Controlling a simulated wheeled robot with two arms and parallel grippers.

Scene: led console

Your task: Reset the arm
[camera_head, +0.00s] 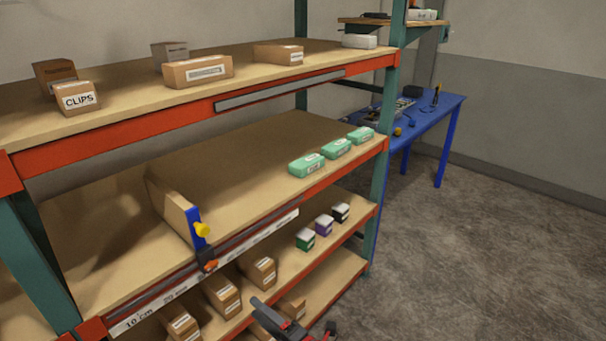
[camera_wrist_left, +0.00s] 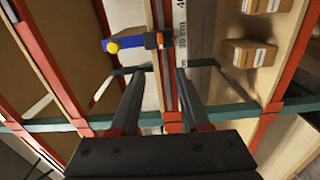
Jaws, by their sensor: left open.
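My left gripper (camera_head: 283,318) is at the bottom edge of the head view, in front of the lower shelves. It also shows in the left wrist view (camera_wrist_left: 160,75), with its two dark fingers apart and nothing between them. A brown divider panel (camera_head: 170,208) stands on the middle shelf, with a blue end piece (camera_head: 196,222), a yellow knob (camera_head: 202,230) and a black and orange piece (camera_head: 207,262) at the rail. In the left wrist view, the blue piece (camera_wrist_left: 130,44) lies beyond my fingertips, apart from them. My right gripper is not in view.
The shelf rack has orange beams (camera_head: 225,107) and green posts (camera_head: 382,130). Green boxes (camera_head: 306,165) and small cartons (camera_head: 222,295) stand on it. A ruler strip (camera_head: 250,235) runs along the middle shelf's front. A blue table (camera_head: 440,108) stands behind; the floor (camera_head: 480,240) at right is clear.

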